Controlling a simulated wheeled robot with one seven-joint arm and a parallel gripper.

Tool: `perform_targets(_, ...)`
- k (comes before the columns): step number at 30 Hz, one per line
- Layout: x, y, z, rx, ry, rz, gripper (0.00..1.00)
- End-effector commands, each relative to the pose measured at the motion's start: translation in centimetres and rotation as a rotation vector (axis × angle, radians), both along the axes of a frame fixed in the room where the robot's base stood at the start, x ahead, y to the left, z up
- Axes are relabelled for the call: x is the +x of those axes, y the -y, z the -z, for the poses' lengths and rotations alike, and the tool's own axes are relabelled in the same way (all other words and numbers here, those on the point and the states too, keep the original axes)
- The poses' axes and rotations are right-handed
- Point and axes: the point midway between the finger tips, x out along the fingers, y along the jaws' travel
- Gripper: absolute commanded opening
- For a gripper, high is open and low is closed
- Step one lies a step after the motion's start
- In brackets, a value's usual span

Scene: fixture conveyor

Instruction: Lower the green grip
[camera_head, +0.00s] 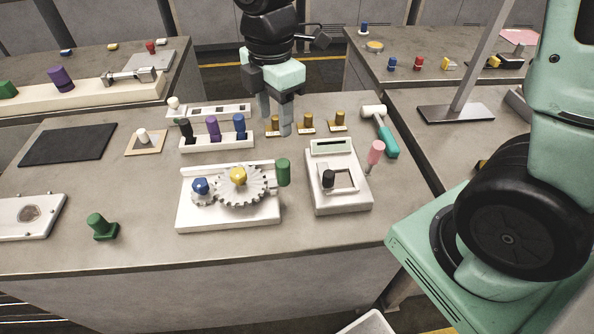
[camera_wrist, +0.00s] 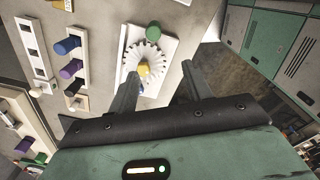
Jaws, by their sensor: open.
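A green cylinder grip (camera_head: 283,172) stands upright at the right edge of a white plate (camera_head: 230,218) with toothed white gears. It also shows in the wrist view (camera_wrist: 153,32), beyond the large gear. A second green piece (camera_head: 101,227), a knob on a green base, stands apart at the front left of the table. My gripper (camera_head: 275,118) points down over the back of the table, behind the gear plate. Its fingers are apart and empty in the wrist view (camera_wrist: 160,70), clear of the upright green grip. Which green piece is meant is not marked.
The large gear (camera_head: 240,188) has a yellow knob, the small one a blue knob. A white device (camera_head: 340,196) with a black handle stands to the right. A white rack (camera_head: 218,141) holds coloured pegs behind. A hammer (camera_head: 387,138) lies at the right.

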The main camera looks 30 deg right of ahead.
Motion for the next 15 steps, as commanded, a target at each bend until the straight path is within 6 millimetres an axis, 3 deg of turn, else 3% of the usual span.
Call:
perform_targets(8, 1.4, 1.0, 1.1, -0.01, -0.001, -0.094, 0.49)
perform_targets(15, 1.2, 1.0, 5.1, -0.011, -0.007, -0.092, 0.49)
